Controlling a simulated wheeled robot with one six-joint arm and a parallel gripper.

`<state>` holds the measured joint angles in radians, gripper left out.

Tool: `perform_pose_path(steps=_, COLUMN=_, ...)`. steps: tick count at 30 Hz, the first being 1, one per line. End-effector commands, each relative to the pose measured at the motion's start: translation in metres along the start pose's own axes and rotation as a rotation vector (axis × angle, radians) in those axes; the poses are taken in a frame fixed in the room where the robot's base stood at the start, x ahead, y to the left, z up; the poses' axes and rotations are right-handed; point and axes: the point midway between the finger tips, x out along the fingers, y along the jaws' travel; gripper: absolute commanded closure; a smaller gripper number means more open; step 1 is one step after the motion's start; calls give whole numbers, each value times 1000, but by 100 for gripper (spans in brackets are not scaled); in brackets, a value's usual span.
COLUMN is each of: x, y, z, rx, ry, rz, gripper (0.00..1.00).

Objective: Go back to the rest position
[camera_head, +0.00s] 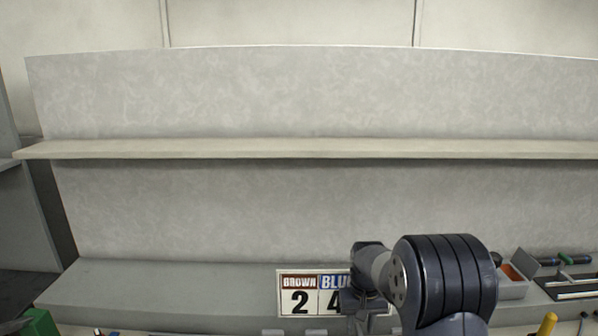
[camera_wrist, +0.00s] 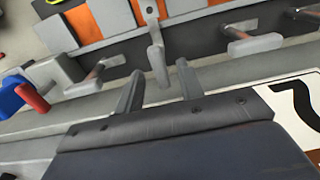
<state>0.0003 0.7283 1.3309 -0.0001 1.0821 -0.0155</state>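My arm (camera_head: 437,280) stands at the lower right of the head view, in front of a grey workbench. My gripper (camera_wrist: 160,82) shows in the wrist view with its two dark fingers apart and nothing held between them. A grey peg-like part (camera_wrist: 157,66) appears beyond the gap between the fingertips; I cannot tell how far off it is. In the head view the fingers are not clear, and the arm covers part of a number sign (camera_head: 297,300) marked "BROWN 2" and "BLUE", with a partly hidden 4.
A long empty shelf (camera_head: 300,149) runs across the back panel. A box with orange inside (camera_head: 513,279) and a tray of tools (camera_head: 575,289) lie right of my arm. The wrist view shows orange panels (camera_wrist: 101,17), a red cylinder (camera_wrist: 32,98) and a white plate (camera_wrist: 296,108) with a black digit.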

Motion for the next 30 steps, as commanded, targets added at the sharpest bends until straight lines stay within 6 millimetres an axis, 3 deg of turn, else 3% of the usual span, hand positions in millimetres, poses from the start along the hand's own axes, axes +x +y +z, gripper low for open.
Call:
perform_pose_path(steps=1, x=10, y=0, z=1, rx=0, ry=-6, rz=0, gripper=64)
perform_pose_path(steps=11, x=8, y=0, z=0, rx=267, ry=-1, rz=0, gripper=64)
perform_pose_path(steps=27, x=-103, y=0, z=0, rx=265, ry=5, rz=-1, gripper=64)
perform_pose_path(steps=30, x=-97, y=3, z=1, rx=201, ry=-2, rz=-18, gripper=64)
